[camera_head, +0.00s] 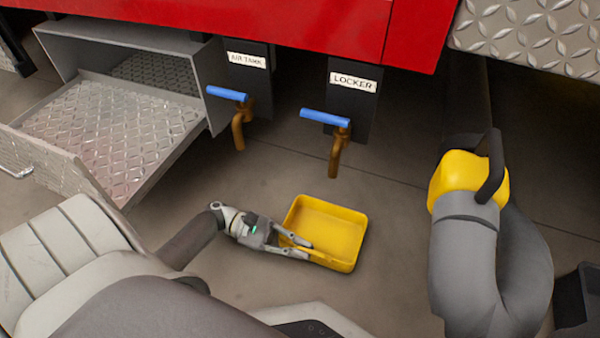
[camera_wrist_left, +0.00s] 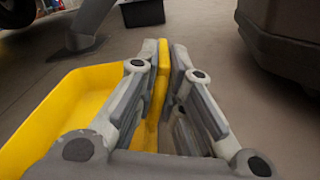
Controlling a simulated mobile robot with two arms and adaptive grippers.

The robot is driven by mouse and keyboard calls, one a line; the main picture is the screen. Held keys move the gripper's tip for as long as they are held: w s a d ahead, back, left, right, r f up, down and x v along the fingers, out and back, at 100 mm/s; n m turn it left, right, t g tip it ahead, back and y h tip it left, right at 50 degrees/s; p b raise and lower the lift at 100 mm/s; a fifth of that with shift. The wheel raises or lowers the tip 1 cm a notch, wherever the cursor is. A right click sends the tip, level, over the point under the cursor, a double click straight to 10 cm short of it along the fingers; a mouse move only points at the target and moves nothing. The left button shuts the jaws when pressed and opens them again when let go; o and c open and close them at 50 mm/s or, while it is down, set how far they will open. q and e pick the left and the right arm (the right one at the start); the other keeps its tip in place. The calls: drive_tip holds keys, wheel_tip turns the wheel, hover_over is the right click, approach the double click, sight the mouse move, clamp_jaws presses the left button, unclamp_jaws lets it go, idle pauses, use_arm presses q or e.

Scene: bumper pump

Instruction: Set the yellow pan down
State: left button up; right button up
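The yellow pan (camera_head: 330,226) is a shallow open tray, low over the floor below the two taps in the head view. It looks roughly level and empty, but I cannot tell whether its underside touches the floor. My left gripper (camera_head: 306,250) comes in from the left at the pan's near left edge. In the left wrist view, the gripper (camera_wrist_left: 171,55) is shut on the pan's side wall, with one finger on each side. The pan's inside (camera_wrist_left: 70,100) lies left of the fingers there. My right gripper is not in view.
Brown taps with blue handles, labelled AIR TANK (camera_head: 239,130) and LOCKER (camera_head: 336,150), hang under the red vehicle body (camera_head: 270,25). An open metal compartment (camera_head: 110,130) is at left. A thick grey hose with a yellow end (camera_head: 465,180) stands right. Floor around the pan is clear.

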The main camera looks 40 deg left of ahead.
use_arm(q)
drive_tip(key=o, duration=0.5)
drive_tip(key=shift+c, duration=0.2)
drive_tip(key=shift+r, duration=0.1)
drive_tip(key=shift+a+r, duration=0.15)
drive_tip(key=shift+a, duration=0.1)
drive_tip(key=p+v, duration=0.4)
drive_tip(key=v, duration=0.6)
drive_tip(key=shift+s, duration=0.1)
drive_tip(key=shift+s+a, duration=0.2)
drive_tip(key=shift+a, duration=0.5)
